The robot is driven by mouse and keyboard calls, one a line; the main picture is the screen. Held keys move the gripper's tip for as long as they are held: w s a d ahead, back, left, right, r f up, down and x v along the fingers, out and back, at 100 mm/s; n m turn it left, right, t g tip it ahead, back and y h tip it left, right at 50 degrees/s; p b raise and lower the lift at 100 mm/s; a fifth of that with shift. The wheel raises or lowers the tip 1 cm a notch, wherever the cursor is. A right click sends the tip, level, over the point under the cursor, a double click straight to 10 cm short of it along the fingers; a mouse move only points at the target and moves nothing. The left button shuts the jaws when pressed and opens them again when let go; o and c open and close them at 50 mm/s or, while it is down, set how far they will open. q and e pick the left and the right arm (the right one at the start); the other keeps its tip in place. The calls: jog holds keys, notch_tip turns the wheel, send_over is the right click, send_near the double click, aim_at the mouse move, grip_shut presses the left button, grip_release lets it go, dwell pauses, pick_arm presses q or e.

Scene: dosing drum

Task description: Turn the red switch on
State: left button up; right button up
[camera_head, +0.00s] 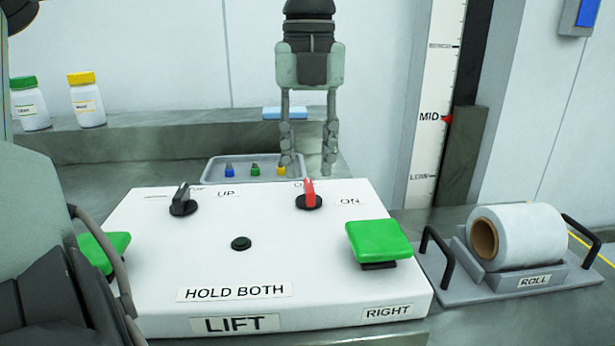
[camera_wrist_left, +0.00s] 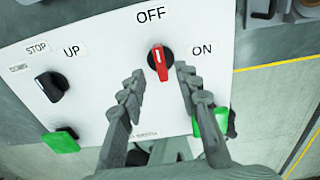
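The red switch (camera_head: 309,193) is a red handle on a round black base, on the white LIFT panel. In the left wrist view the red switch (camera_wrist_left: 160,64) points up toward the OFF label (camera_wrist_left: 151,14); the ON label (camera_wrist_left: 202,50) is at its right. My left gripper (camera_head: 308,165) hangs fingers down above the switch. In the left wrist view the left gripper (camera_wrist_left: 160,80) has its fingers apart on either side of the switch in the picture, with nothing held. Contact with the switch is not visible. My right gripper is not in view.
A black selector (camera_head: 183,200) is on the panel's left, with a small black button (camera_head: 240,243) in the middle. Green buttons (camera_head: 379,239) flank the panel. A small tray (camera_head: 217,167) stands behind it. A roll holder (camera_head: 520,284) stands at right.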

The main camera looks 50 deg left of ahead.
aim_at(309, 185)
pick_arm(q)
jog(key=shift+f, duration=1.9)
jog(key=shift+w, duration=0.1)
grip_shut()
